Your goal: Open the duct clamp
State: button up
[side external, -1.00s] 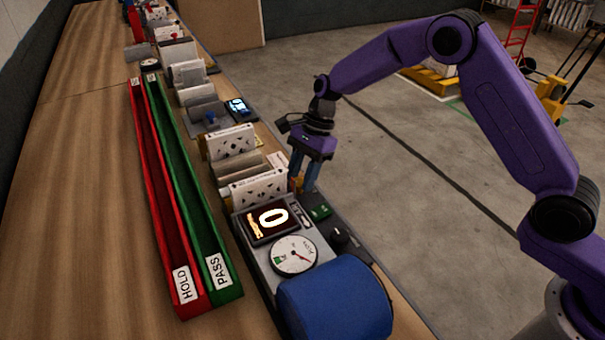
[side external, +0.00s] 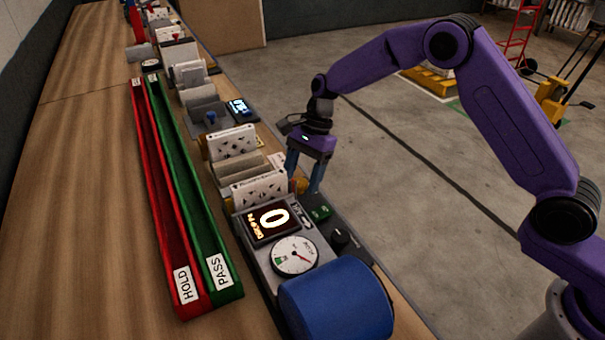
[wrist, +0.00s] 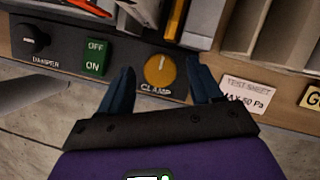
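The clamp knob (wrist: 160,73) is round and yellow, with a pale mark near its top. It sits on the dark front panel above the word CLAMP in the wrist view. It also shows as a small yellow patch (side external: 300,186) by my fingers in the side view. My gripper (wrist: 162,76) is open, with one blue finger on each side of the knob. Gaps show between the fingers and the knob. The display (side external: 269,221) reads 0, and a round dial gauge (side external: 295,256) is beside it. A white pleated filter (side external: 259,188) stands in the station behind the panel.
A green OFF/ON switch (wrist: 95,57) and a black DAMPER knob (wrist: 30,40) are left of the clamp knob. A test sheet label (wrist: 246,94) is to its right. A blue cylinder (side external: 336,300) and the red HOLD (side external: 184,297) and green PASS (side external: 222,281) troughs are nearby.

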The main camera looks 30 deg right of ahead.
jog(key=v, duration=1.7)
jog(key=shift+d+r, duration=0.15)
jog(key=shift+d, duration=0.05)
jog(key=s+d+n+h, duration=0.1)
jog(key=s+n+h, duration=0.1)
jog(key=s+n, duration=1.4)
jog(key=s+d+f+n, duration=0.1)
jog(key=s+d+n, duration=0.2)
jog(key=s, duration=0.5)
jog(key=s+d+f+n+t+h, duration=0.1)
jog(key=s+d+f+n, duration=0.1)
jog(key=s+d, duration=0.3)
jog(key=s+d+f+n+t, duration=0.1)
jog(key=s+d+n, duration=0.3)
jog(key=s, duration=0.6)
jog(key=shift+s+d+f+n+h, duration=0.3)
jog(key=shift+d+f+n, duration=0.1)
jog(key=shift+f, duration=0.2)
